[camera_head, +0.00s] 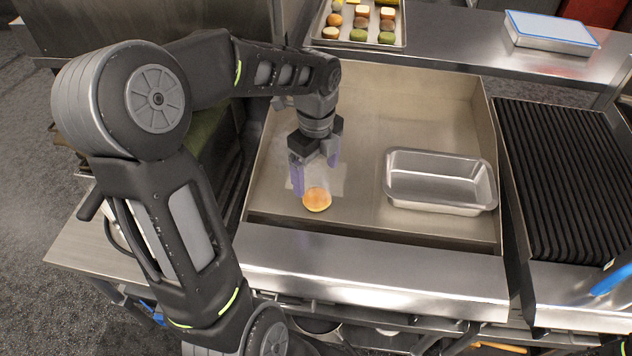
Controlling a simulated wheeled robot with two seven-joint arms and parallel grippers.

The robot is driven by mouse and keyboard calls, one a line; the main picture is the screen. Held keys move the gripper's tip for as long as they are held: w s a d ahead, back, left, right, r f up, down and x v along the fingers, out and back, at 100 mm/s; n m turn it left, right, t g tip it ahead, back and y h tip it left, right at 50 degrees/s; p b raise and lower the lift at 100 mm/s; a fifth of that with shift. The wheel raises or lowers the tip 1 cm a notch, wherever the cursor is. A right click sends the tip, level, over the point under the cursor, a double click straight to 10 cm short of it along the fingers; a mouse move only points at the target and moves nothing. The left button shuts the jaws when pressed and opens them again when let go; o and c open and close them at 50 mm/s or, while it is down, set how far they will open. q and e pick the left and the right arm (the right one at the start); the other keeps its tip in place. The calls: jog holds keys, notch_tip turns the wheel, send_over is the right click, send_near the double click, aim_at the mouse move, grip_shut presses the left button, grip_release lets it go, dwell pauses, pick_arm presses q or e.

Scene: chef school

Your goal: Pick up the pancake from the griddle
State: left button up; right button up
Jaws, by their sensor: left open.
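A small round golden-brown pancake (317,199) lies on the flat metal griddle (410,105), near its front left part. My left gripper (315,180) points down just behind and above the pancake. Its two purple-tinted fingers are apart, and nothing shows between them. I cannot tell whether a finger touches the pancake. My right gripper is not in the view.
An empty metal loaf pan (440,207) stands on the griddle to the right of the pancake. A ribbed black grill (565,175) lies further right. A tray (352,42) of small colored pastries and a blue-topped box (550,30) are at the back.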

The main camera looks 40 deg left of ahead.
aim_at(316, 196)
pick_arm(q)
jog(key=shift+s+d, duration=0.1)
jog(key=shift+f, duration=1.3)
jog(key=shift+f+p, duration=0.8)
jog(key=shift+f, duration=1.8)
jog(key=c, duration=1.5)
jog(key=shift+o, duration=0.2)
jog(key=shift+r, duration=0.15)
notch_tip(316, 196, up, 10)
jog(key=b, duration=0.1)
